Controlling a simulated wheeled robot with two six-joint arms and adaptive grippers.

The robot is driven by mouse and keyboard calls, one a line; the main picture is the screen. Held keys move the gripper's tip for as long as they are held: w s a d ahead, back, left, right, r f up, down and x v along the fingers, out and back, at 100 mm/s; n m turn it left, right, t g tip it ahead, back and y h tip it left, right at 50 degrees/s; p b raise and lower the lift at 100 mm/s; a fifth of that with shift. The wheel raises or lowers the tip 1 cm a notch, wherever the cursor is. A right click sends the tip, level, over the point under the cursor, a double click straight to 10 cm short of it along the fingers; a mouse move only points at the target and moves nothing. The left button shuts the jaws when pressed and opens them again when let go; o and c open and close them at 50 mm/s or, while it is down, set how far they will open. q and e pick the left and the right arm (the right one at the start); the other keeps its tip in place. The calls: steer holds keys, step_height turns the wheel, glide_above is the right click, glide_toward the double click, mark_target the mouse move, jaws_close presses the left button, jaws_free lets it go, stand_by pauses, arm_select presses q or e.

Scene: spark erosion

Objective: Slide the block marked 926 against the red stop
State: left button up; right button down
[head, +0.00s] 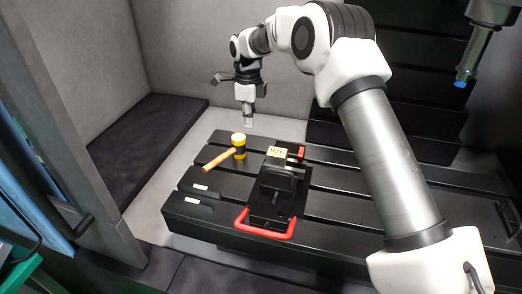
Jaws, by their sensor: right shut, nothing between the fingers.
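The block marked 926 (277,152) has a yellow label on top and sits at the far end of a dark vise (278,185) on the slotted table. A small red piece (301,152), which looks like the red stop, is just right of the block. My left gripper is out of view.
The vise has a red handle (263,226) in front. The black slotted table (335,180) is clear to the right. A blue-tipped nozzle (462,80) hangs upper right.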

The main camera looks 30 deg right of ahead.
mark_target(277, 157)
steer(key=s+d+f+p, duration=0.1)
steer(key=f, duration=0.2)
steer(key=s+d+f+p, duration=0.1)
steer(key=f+p, duration=0.1)
steer(key=f, duration=0.2)
steer(key=s+f+p, duration=0.1)
steer(key=f+p, duration=0.1)
steer(key=f, duration=0.1)
steer(key=shift+s+d+f, duration=0.15)
steer(key=shift+d+f, duration=0.1)
steer(key=shift+d, duration=0.15)
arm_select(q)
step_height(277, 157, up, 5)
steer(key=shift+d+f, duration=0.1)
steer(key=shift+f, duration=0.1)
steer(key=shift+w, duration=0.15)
arm_select(e)
steer(key=shift+w+a+f, duration=0.1)
steer(key=shift+w, duration=0.15)
steer(key=shift+s, duration=0.1)
